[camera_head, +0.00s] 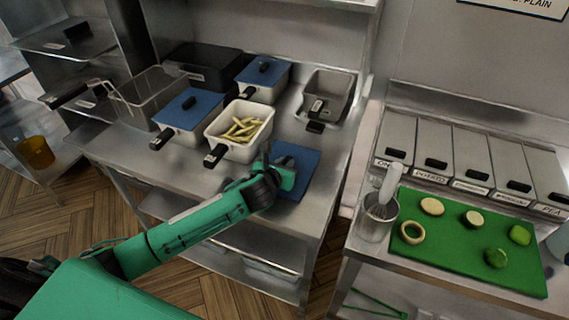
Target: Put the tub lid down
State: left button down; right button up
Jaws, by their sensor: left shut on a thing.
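A blue tub lid (301,165) lies flat, or nearly so, at the right part of the steel counter, in front of the open tub. My left gripper (284,174) is at the lid's left part and is shut on it. The fingers hide part of the lid, and I cannot tell whether the lid touches the counter. An open white tub (228,145) with a black handle holds several fries (242,129), just left of and behind the gripper. My right gripper is not in view.
Two tubs with blue lids (188,108) (263,72) stand behind and left. An empty grey tub (328,93) stands at the back right. A wire basket (150,95) is at the left. A green board (465,243) with cut vegetables lies on the right counter.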

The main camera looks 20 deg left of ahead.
pick_arm(q)
jog(key=c, duration=1.4)
grip_release()
jog(key=shift+f, duration=0.1)
jog(key=shift+c, duration=0.2)
jog(key=shift+o, duration=0.5)
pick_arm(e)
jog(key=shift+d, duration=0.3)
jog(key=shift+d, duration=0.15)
pick_arm(q)
jog(key=b+v, duration=0.1)
jog(key=v, duration=1)
jog(key=shift+s+r, duration=0.4)
jog(key=shift+s, duration=0.05)
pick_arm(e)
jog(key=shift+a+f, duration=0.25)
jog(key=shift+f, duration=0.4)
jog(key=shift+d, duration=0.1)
